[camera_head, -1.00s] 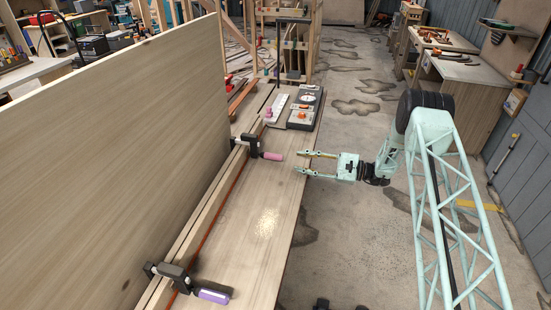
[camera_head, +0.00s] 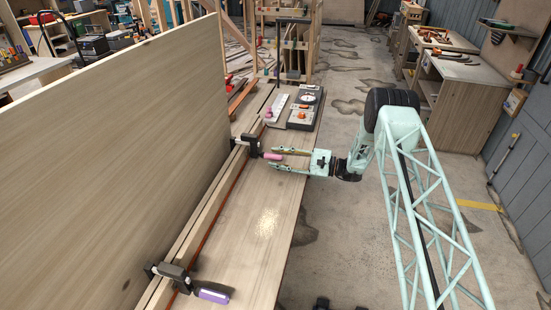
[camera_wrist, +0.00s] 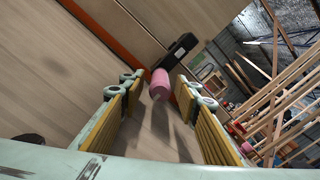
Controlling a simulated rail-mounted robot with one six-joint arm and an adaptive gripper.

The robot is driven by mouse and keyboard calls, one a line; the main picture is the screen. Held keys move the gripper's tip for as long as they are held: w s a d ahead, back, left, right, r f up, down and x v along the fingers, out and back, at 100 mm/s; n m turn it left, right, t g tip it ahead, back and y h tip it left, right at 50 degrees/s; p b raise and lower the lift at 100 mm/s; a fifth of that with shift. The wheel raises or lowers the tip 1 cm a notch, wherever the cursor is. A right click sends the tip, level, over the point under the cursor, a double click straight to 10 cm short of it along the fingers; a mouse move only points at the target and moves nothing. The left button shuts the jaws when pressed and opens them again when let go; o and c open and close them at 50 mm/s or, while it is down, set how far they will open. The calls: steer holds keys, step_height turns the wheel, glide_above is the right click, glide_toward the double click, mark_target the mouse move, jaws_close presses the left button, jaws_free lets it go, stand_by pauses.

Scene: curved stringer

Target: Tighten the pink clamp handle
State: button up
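The pink clamp handle (camera_head: 272,156) sticks out to the right from a dark clamp (camera_head: 252,146) on the wooden strip at the foot of the upright panel. My gripper (camera_head: 272,160) is open, its two long fingers pointing left at the handle. In the wrist view the pink handle (camera_wrist: 160,85) lies between the fingertips (camera_wrist: 157,88), with a gap on each side. The dark clamp body (camera_wrist: 173,52) is just beyond it. I cannot tell exactly how far the fingers overlap the handle.
A second clamp with a purple handle (camera_head: 213,296) is nearer on the same strip. A control box (camera_head: 305,106) and a white block (camera_head: 276,106) stand at the bench's far end. The tall wooden panel (camera_head: 120,150) bounds the left. The bench (camera_head: 245,245) between the clamps is clear.

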steer(key=shift+a, duration=0.3)
steer(key=c, duration=0.8)
steer(key=shift+c, duration=0.2)
